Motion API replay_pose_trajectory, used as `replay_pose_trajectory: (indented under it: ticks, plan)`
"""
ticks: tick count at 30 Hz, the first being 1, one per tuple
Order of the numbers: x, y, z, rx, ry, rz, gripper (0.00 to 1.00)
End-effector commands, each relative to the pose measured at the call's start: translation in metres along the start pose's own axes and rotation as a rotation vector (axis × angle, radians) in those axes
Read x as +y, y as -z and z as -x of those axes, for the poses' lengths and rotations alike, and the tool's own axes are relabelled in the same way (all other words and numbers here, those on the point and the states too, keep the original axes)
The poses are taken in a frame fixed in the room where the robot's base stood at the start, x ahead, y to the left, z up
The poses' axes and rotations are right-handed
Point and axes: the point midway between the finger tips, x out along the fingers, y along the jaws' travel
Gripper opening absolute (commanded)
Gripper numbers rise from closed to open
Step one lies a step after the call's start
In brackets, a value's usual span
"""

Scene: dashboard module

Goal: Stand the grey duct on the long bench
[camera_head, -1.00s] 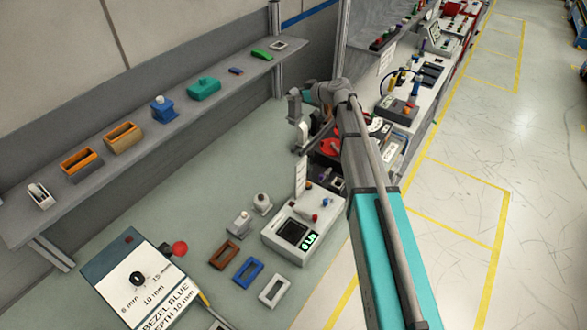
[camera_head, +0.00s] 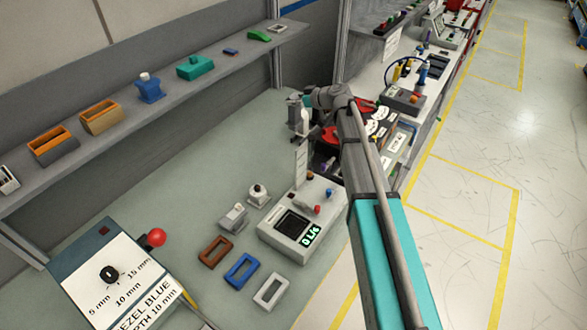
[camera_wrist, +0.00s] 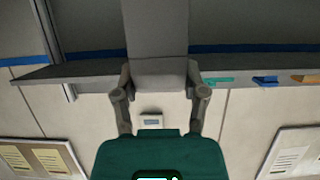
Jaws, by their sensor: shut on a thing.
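The grey duct (camera_wrist: 158,40) is a plain grey block in the wrist view, upright in the picture. My gripper (camera_wrist: 158,80) is shut on its end, one finger on each side. In the head view my gripper (camera_head: 298,122) is small, above the grey-green bench (camera_head: 150,195), near a back post. There the duct is hard to tell apart from the grey gripper parts. I cannot tell its clearance above the bench.
A shelf (camera_head: 120,155) with coloured parts runs along the wall. A display device (camera_head: 302,225), frames (camera_head: 241,271) and small grey fittings (camera_head: 233,217) stand on the bench near my arm. A sign panel (camera_head: 110,275) is at lower left. The bench middle is fairly clear.

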Motion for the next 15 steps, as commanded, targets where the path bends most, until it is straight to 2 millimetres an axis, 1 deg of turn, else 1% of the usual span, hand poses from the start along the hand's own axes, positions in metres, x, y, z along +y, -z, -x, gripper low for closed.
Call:
replay_pose_trajectory:
  ticks: [1,6,10,15]
  plan:
    - [0.000,-0.016,-0.007,0.000,0.000,0.000,0.00]
    - [0.000,-0.040,-0.017,0.000,0.001,0.000,0.00]
    - [-0.001,-0.053,-0.022,0.000,0.001,0.000,0.00]
    - [-0.001,-0.062,-0.026,0.000,0.001,0.000,0.00]
